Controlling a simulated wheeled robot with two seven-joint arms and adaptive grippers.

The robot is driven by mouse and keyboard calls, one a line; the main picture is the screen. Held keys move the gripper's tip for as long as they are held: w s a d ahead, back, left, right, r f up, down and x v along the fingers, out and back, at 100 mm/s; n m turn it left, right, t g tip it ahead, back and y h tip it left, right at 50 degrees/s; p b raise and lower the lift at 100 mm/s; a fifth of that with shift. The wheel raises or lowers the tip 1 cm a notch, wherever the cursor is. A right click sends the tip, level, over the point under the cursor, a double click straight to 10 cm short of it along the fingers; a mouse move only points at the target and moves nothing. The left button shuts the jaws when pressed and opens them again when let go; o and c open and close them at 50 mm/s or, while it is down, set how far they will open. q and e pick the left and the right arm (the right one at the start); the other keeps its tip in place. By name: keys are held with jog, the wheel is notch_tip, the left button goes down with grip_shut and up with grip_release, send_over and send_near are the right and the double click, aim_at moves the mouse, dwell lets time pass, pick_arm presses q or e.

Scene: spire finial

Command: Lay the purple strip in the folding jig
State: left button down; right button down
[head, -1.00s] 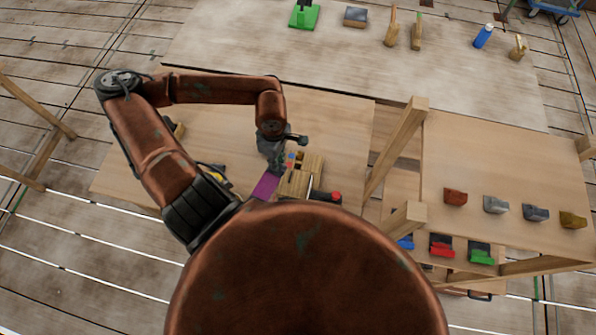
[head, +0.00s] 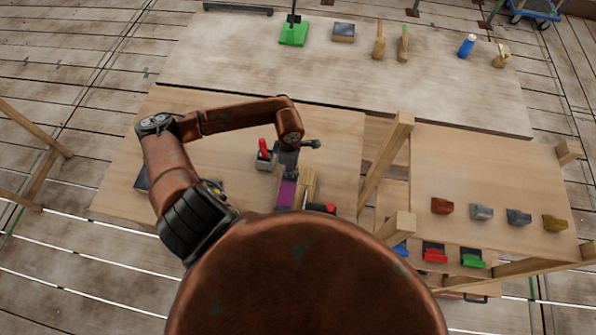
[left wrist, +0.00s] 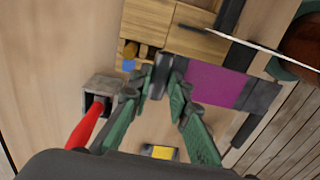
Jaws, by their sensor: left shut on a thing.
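The purple strip (head: 286,193) is a flat bar held just left of a wooden block (head: 307,186), likely part of the folding jig. In the left wrist view the purple strip (left wrist: 217,84) has dark ends and lies beside the wooden block (left wrist: 175,22). My left gripper (head: 289,168) is shut on the strip's dark far end. The green fingers of my left gripper (left wrist: 165,82) show in the left wrist view. Whether the strip touches the jig or is above it I cannot tell. My right gripper is out of view.
A grey block with a red handle (head: 265,155) stands just left of my gripper. A red knob (head: 330,208) sits near the wooden block. Several coloured blocks lie on the right table (head: 470,170). A wooden post (head: 388,155) rises between the tables.

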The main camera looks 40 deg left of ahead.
pick_arm(q)
jog(key=w+f, duration=0.1)
jog(key=f, duration=0.1)
jog(key=w+d+f, duration=0.1)
jog(key=w, duration=0.1)
jog(key=shift+f+p, duration=0.35)
jog(key=shift+f, duration=0.05)
notch_tip(320, 180, down, 3)
jog(key=shift+f, duration=0.1)
jog(key=shift+a, duration=0.1)
jog(key=shift+f, duration=0.15)
jog(key=c, duration=1.8)
grip_release()
